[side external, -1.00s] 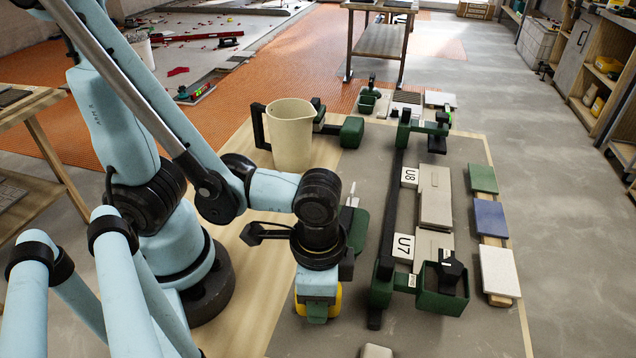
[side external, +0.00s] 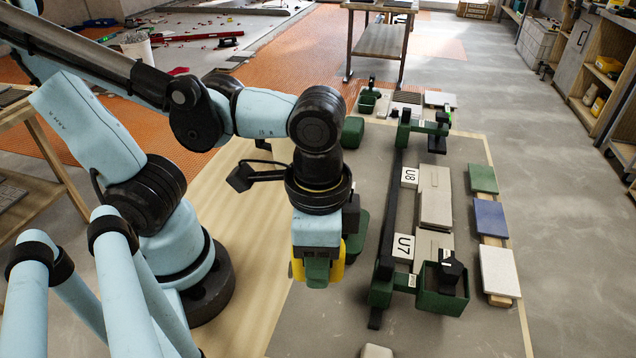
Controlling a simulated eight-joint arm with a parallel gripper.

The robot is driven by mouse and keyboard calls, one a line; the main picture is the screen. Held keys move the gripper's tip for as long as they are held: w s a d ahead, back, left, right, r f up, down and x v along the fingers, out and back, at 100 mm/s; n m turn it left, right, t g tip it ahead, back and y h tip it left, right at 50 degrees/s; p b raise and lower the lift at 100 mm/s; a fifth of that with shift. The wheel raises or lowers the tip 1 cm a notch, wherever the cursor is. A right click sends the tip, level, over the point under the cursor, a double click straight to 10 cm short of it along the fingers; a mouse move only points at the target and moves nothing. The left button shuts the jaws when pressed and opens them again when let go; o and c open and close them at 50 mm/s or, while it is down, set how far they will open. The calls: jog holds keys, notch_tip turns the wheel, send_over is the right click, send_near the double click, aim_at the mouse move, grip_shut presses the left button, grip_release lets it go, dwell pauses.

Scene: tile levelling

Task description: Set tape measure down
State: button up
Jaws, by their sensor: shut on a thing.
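The yellow tape measure (side external: 338,262) is in my gripper (side external: 317,277), seen on both sides of the green fingers. My gripper points down and is shut on it. It hangs above the left part of the grey work mat, left of the green and black rail frame. The fingers hide most of the tape measure. I cannot tell exactly how high it is above the mat.
A black rail (side external: 386,240) with tags U7 (side external: 403,247) and U8 (side external: 409,177) stands to the right. A green bin (side external: 443,290) sits at its near end. Green, blue (side external: 490,217) and white tiles lie farther right. Bare mat lies in front.

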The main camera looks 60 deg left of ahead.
jog(key=w+a+r+n, duration=0.1)
jog(key=a+n, duration=1.4)
jog(key=a, duration=0.9)
jog(key=s+a+f, duration=0.1)
jog(key=a+f, duration=0.1)
jog(key=a, duration=0.1)
jog(key=s+a+f, duration=0.1)
jog(key=a+f, duration=0.1)
jog(key=a, duration=0.1)
jog(key=s+a+f, duration=0.2)
jog(key=a, duration=0.2)
jog(key=shift+f, duration=2.2)
jog(key=shift+f, duration=0.15)
jog(key=o, duration=1.2)
